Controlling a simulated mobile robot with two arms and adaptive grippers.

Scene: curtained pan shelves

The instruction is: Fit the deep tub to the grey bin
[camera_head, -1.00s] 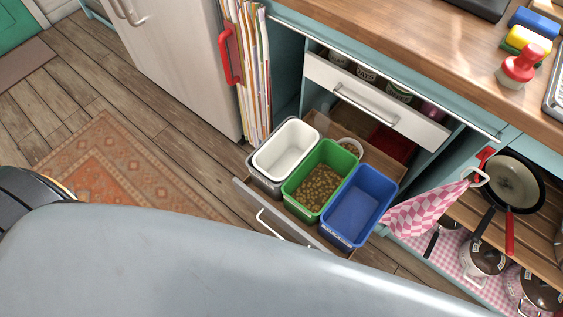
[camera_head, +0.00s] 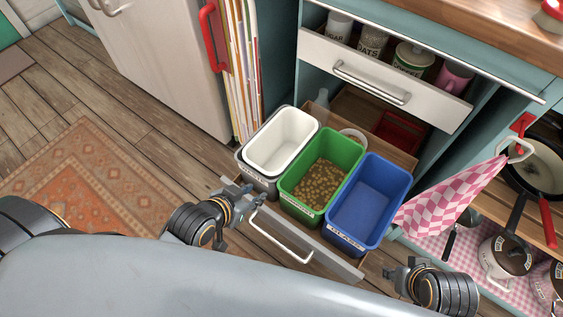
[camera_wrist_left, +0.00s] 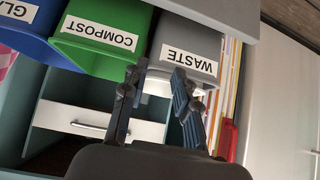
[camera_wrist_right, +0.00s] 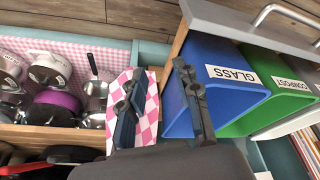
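The white deep tub (camera_head: 286,135) sits in the top of the grey bin (camera_head: 257,178). Its rim stands above the bin's, and the grey edge shows along the left and front. I cannot tell how deep it sits. In the left wrist view the grey bin (camera_wrist_left: 183,43) bears a WASTE label. My left gripper (camera_head: 250,198) is open and empty, low in front of the grey bin; its fingers (camera_wrist_left: 155,100) are spread in its wrist view. My right gripper (camera_head: 396,270) is open and empty near the drawer's right front corner; its fingers (camera_wrist_right: 160,95) are apart.
A green compost bin (camera_head: 328,150) with brown contents and a blue glass bin (camera_head: 370,205) share the pulled-out drawer (camera_head: 335,262). An open upper drawer (camera_head: 425,105) with jars overhangs behind. A checked cloth (camera_head: 450,195) hangs right, by pans. Floor is clear at left.

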